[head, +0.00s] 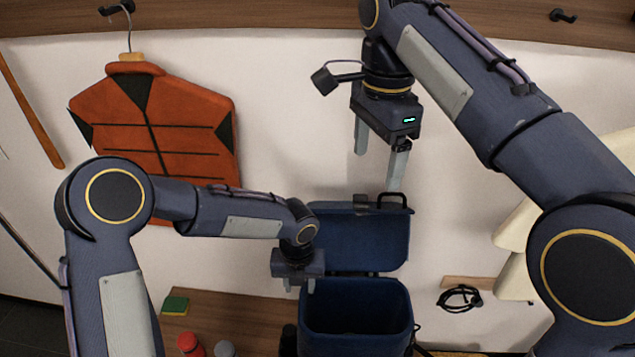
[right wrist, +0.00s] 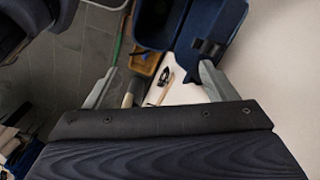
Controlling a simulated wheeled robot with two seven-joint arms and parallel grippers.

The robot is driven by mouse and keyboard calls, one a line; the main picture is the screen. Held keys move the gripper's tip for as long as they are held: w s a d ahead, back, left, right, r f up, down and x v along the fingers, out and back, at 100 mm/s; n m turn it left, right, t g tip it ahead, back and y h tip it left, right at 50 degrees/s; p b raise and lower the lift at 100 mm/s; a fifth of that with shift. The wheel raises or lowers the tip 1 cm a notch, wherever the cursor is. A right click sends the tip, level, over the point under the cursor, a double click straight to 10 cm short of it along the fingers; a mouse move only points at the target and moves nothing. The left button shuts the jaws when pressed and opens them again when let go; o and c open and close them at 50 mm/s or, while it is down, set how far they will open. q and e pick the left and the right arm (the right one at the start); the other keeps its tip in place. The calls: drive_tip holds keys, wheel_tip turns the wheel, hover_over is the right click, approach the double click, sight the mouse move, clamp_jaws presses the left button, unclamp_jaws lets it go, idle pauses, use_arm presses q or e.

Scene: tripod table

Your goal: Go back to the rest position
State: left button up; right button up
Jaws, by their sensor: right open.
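My right gripper (head: 378,170) is raised in front of the white wall, above the blue box, with its two fingers apart and nothing between them. In the right wrist view its fingers (right wrist: 153,82) are spread on either side of an empty gap. My left gripper (head: 299,288) hangs lower, at the left edge of the blue box, with its fingers pointing down and a gap between them. It holds nothing that I can see.
The blue box (head: 355,330) stands below with its lid (head: 358,240) open; it shows in the right wrist view (right wrist: 163,20). An orange vest (head: 155,120) hangs on the wall. A sponge (head: 175,305), red bottle (head: 190,343) and black cable (head: 460,297) are nearby.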

drive_tip(key=shift+d, duration=0.1)
